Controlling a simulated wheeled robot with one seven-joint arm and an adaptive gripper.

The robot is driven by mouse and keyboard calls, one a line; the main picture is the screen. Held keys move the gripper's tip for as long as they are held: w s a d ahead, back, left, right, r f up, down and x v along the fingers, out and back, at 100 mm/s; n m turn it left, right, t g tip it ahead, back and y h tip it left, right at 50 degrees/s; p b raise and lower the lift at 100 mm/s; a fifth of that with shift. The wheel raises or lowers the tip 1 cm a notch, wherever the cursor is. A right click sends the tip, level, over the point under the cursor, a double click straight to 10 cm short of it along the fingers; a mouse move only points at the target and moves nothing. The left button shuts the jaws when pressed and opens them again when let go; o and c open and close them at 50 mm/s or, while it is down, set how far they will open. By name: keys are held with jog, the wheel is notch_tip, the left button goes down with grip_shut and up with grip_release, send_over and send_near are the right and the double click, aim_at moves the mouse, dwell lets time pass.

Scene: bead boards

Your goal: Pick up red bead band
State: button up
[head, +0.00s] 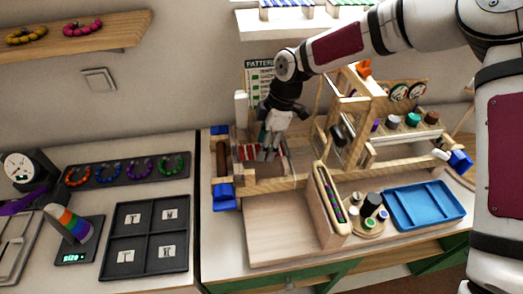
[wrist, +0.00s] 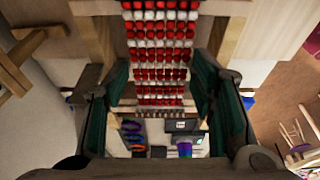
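The red bead band, with rows of red and white beads, is stretched in a wooden bead loom (head: 262,185). In the wrist view the band (wrist: 160,50) runs down the middle of the picture. In the head view a part of the band (head: 246,153) shows beside my gripper (head: 266,152), which hides the rest. My gripper points down over the loom. In the wrist view my gripper (wrist: 160,85) is open, with one dark green-padded finger on each side of the band. I see no contact between fingers and beads.
A wooden frame with spools (head: 392,122) stands right of the loom. A blue tray (head: 425,205) and small jars lie in front of it. At left are a black four-part tray (head: 146,236), a strip of bead rings (head: 98,178) and a scale (head: 78,254).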

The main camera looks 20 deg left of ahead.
jog(key=shift+c, duration=1.1)
